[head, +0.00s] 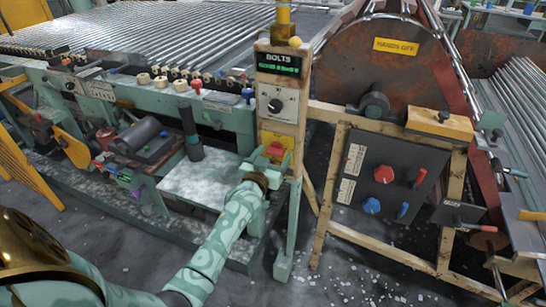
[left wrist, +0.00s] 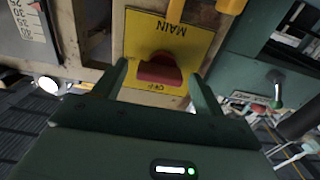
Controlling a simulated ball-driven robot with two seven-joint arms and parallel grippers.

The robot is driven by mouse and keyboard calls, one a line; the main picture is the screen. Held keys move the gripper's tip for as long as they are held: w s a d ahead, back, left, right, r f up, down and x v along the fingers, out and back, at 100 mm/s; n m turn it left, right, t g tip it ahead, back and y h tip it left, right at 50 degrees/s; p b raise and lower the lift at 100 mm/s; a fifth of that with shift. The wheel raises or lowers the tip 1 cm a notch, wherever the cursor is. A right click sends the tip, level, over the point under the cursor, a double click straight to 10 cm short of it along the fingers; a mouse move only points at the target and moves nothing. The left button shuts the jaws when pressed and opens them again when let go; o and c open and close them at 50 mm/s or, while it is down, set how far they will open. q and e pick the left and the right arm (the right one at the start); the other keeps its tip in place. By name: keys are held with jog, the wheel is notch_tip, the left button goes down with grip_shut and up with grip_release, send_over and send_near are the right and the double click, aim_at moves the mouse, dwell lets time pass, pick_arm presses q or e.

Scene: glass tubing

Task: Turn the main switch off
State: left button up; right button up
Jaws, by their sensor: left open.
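The main switch is a red handle (head: 275,149) on a yellow plate (head: 287,139) low on the front of the control post. In the left wrist view the plate (left wrist: 142,30) reads MAIN upside down, and the red handle (left wrist: 160,70) sticks out from it. Smaller lettering by the handle is partly hidden and hard to read. My left gripper (left wrist: 163,84) is open, with one finger on each side of the red handle. It does not look closed on it. In the head view my left gripper (head: 266,165) is just below the switch, mostly hidden by my forearm.
A dark panel (head: 395,160) with red and blue knobs stands to the right. A pale tray (head: 185,188) lies left of my forearm. A large drum (head: 375,75) is behind.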

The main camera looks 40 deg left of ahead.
pick_arm(q)
jog(key=c, duration=1)
pick_arm(e)
jog(key=shift+w+r, duration=0.15)
jog(key=shift+r, duration=0.05)
pick_arm(q)
jog(key=n+p, duration=0.2)
jog(key=shift+r+n, duration=0.2)
jog(key=shift+n, duration=0.2)
jog(key=n+p, duration=0.1)
jog(key=n, duration=0.2)
jog(key=shift+n+p, duration=0.35)
jog(key=shift+n, duration=0.05)
jog(key=n+p, duration=0.1)
jog(key=n, duration=0.4)
jog(key=shift+a+f, duration=0.1)
jog(key=n, duration=0.6)
jog(key=shift+a, duration=0.1)
pick_arm(e)
jog(key=shift+t, duration=0.3)
jog(key=r, duration=0.1)
jog(key=w+r, duration=0.1)
jog(key=r, duration=0.1)
jog(key=shift+w+a+r, duration=0.1)
jog(key=shift+w+r, duration=0.15)
jog(key=shift+r, duration=0.15)
pick_arm(q)
jog(key=shift+f, duration=0.1)
